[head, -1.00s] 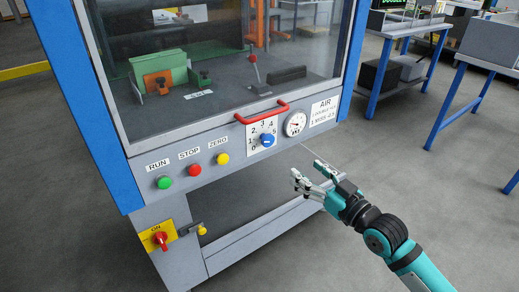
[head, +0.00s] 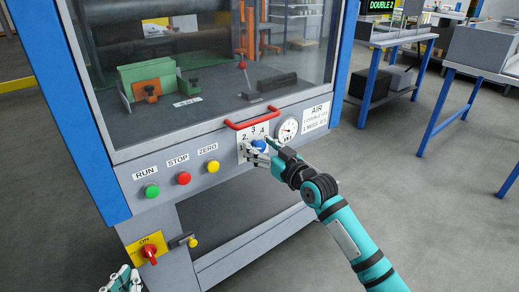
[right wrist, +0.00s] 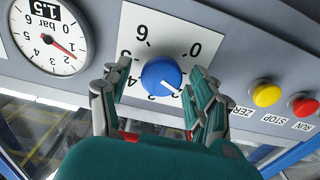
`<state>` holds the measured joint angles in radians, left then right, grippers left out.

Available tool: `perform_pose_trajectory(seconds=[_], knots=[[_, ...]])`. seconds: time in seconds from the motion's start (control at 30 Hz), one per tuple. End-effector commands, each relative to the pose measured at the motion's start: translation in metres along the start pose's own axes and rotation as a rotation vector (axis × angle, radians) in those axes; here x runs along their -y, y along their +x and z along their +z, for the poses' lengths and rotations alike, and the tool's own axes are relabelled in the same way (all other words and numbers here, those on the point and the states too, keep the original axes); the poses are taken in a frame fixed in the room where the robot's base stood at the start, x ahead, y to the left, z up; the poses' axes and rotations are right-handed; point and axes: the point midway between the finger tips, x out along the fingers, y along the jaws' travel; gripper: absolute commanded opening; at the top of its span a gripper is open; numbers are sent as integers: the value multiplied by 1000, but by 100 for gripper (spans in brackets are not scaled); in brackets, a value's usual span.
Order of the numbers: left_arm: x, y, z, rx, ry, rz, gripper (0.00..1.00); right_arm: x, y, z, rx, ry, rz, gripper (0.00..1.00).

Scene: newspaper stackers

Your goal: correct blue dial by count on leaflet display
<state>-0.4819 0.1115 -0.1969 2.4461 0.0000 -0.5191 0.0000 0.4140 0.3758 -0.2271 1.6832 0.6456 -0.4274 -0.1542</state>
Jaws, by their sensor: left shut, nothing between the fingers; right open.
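The blue dial (head: 259,145) sits on a white numbered plate (head: 247,132) on the machine's front panel. In the right wrist view the dial (right wrist: 161,76) shows upside down, its white mark pointing to the lower right, seemingly near the 2. My right gripper (head: 262,152) is open, with fingers on either side of the dial (right wrist: 160,95); I cannot tell whether they touch it. My left gripper (head: 122,281) is shut and empty at the bottom left.
A red handle (head: 252,117) is above the dial and a pressure gauge (head: 288,129) is beside it. Green (head: 152,190), red (head: 184,178) and yellow (head: 213,166) buttons are to the left. An AIR label (head: 317,116) is at right. A red switch (head: 149,252) is lower left.

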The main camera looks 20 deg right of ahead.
Motion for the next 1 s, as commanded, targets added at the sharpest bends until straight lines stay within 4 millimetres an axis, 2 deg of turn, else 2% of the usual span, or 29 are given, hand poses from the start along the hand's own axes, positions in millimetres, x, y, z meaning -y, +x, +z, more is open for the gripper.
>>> perform_pose_trajectory(seconds=[0.13, 0.4, 0.8, 1.0], knots=[[-1, 1, -7, -41, -1, 3, 0, 1, 7, 0, 0, 0, -1, 61], [-1, 1, -8, -46, -1, 3, 0, 1, 8, 0, 0, -1, -1, 60], [-1, 1, -8, -45, -1, 3, 0, 0, 8, 0, 0, 0, -1, 7], [-1, 1, -8, -35, -1, 3, 0, 0, 7, 0, 1, 7, -1, 5]])
